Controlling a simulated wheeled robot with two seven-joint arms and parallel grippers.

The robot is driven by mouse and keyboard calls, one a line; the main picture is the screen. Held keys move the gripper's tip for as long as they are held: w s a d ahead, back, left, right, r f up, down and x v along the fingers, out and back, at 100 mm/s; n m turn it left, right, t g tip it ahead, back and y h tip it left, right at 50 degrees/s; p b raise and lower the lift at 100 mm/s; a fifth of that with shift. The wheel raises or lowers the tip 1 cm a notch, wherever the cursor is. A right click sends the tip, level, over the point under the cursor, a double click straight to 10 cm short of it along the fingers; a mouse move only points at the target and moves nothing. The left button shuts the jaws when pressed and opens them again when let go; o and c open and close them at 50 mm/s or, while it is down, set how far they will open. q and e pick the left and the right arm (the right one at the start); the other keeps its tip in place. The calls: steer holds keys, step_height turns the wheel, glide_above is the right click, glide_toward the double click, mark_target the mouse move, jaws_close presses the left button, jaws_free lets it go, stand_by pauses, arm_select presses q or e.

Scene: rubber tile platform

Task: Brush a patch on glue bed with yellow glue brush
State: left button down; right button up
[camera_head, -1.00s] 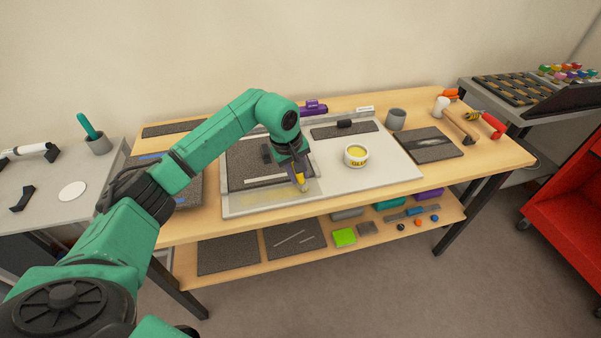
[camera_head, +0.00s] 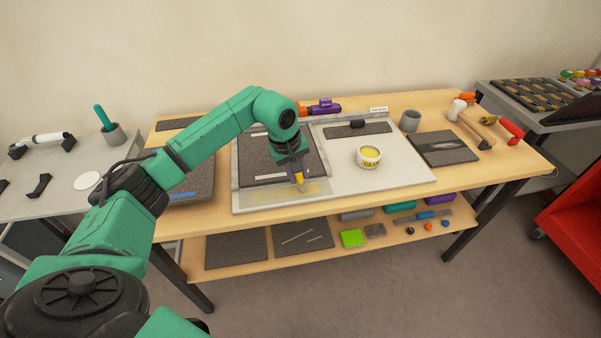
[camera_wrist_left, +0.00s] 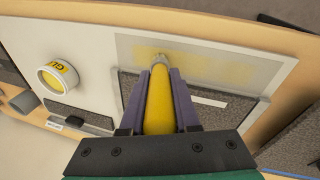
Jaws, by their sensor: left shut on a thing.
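My left gripper (camera_head: 295,172) is shut on the yellow glue brush (camera_head: 299,180), which points down with its tip at the glue bed (camera_head: 245,201). In the left wrist view the yellow handle (camera_wrist_left: 159,105) lies between the two purple-grey fingers, and the pale bristle end (camera_wrist_left: 160,62) appears to touch the bed. The bed is a pale grey strip along the front of the white board, with a translucent yellow glue smear (camera_head: 318,187) on both sides of the brush. A white glue pot (camera_head: 368,157) with yellow glue stands to the right. My right gripper is out of view.
A dark textured panel (camera_head: 262,162) lies directly behind the bed. A grey cup (camera_head: 410,121), a dark tile (camera_head: 445,148) and a mallet (camera_head: 470,123) are at the right. Open white board lies around the pot. The lower shelf (camera_head: 330,252) holds tiles and small blocks.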

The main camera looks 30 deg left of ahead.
arm_select(q)
steer(key=shift+s+a, duration=0.6)
steer(key=shift+a, duration=0.2)
steer(key=shift+b, duration=0.3)
steer(key=shift+s+a+f, duration=0.15)
steer(key=shift+s+a, duration=0.2)
steer(key=shift+a, duration=0.1)
steer(key=shift+s+a+b, duration=0.3)
steer(key=shift+a, duration=0.05)
steer(key=shift+a, duration=0.1)
steer(key=shift+s+a+b, duration=0.4)
steer(key=shift+s+a, duration=0.1)
steer(key=shift+a, duration=0.1)
steer(key=shift+s+a, duration=0.1)
